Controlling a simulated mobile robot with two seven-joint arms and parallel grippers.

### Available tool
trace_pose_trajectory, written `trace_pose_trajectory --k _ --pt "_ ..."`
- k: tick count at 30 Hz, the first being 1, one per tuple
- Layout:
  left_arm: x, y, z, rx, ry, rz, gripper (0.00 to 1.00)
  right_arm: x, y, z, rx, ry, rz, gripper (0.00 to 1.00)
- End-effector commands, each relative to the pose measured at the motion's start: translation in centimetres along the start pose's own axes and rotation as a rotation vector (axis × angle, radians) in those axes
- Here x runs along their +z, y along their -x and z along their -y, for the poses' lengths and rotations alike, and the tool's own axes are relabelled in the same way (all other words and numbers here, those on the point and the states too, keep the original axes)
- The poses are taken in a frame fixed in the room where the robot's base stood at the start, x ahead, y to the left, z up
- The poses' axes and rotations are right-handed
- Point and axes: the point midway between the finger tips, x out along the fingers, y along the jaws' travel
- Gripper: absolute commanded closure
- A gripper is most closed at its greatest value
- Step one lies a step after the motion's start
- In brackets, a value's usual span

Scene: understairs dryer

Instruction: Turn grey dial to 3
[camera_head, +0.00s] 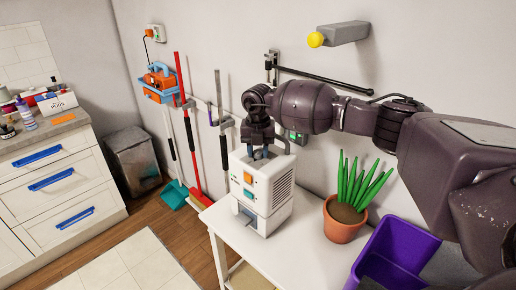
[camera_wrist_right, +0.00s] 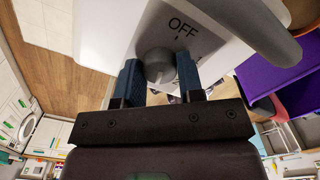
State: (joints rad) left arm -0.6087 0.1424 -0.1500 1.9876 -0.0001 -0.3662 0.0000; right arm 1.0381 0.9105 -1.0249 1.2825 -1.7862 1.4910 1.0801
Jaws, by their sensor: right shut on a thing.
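The white dryer unit (camera_head: 262,186) stands on a white table, with an orange and a teal button on its front. The grey dial (camera_wrist_right: 158,66) is on its top face in the right wrist view, with the word OFF and a short mark beside it. Other markings near the dial are partly hidden by a finger. My right gripper (camera_wrist_right: 160,78) comes down from above and its two blue fingers are shut on the dial, one on each side. In the head view my right gripper (camera_head: 263,154) is at the top of the unit and hides the dial. My left gripper is not in view.
The white table (camera_head: 228,228) also bears a potted plant (camera_head: 346,218) to the right of the unit. A purple bin (camera_head: 395,250) is at the front right. Brooms (camera_head: 190,140) hang on the wall behind. A grey handle-like part (camera_wrist_right: 245,25) curves beside the dial.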

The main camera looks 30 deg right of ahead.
Motion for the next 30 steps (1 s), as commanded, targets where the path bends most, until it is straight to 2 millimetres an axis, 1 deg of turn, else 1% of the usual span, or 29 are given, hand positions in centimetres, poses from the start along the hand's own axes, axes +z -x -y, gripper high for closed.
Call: trace_pose_trajectory --k 1,6,12,19,30 --pt "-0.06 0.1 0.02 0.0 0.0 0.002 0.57 0.12 0.29 -0.02 0.002 -0.037 0.004 0.89" --pt "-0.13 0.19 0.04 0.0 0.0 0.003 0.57 0.12 0.26 -0.02 0.002 -0.155 0.004 0.89" --pt "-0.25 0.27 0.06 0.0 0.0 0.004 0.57 0.12 0.23 -0.03 0.003 -0.251 0.003 0.89" --pt "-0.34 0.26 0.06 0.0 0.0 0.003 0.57 0.12 0.2 -0.03 0.003 -0.303 0.003 0.89" --pt "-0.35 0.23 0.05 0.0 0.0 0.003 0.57 0.11 0.18 -0.02 0.003 -0.314 0.003 0.89"
